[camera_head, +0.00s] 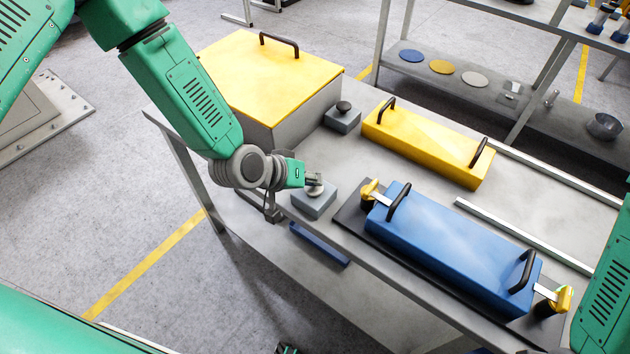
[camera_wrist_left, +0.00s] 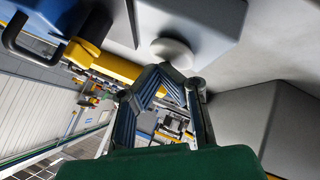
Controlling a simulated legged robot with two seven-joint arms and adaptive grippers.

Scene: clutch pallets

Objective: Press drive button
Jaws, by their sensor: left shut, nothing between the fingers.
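A grey button box (camera_head: 313,204) with a pale round button stands at the table's near edge, left of the blue pallet. My left gripper (camera_head: 315,180) is shut and empty, with its fingertips right at the top of that button. In the left wrist view the closed fingertips (camera_wrist_left: 166,72) are beside the pale round button (camera_wrist_left: 172,52) on its grey box (camera_wrist_left: 190,22); I cannot tell whether they touch or press it. A second grey box with a black button (camera_head: 343,107) stands further back. My right gripper is not seen.
A large grey box with a yellow lid (camera_head: 262,75) stands at the table's back left. A yellow handled block (camera_head: 428,145) and a blue handled block (camera_head: 450,250), with yellow-ended clamps, lie to the right. A shelf (camera_head: 490,82) with coloured discs stands behind.

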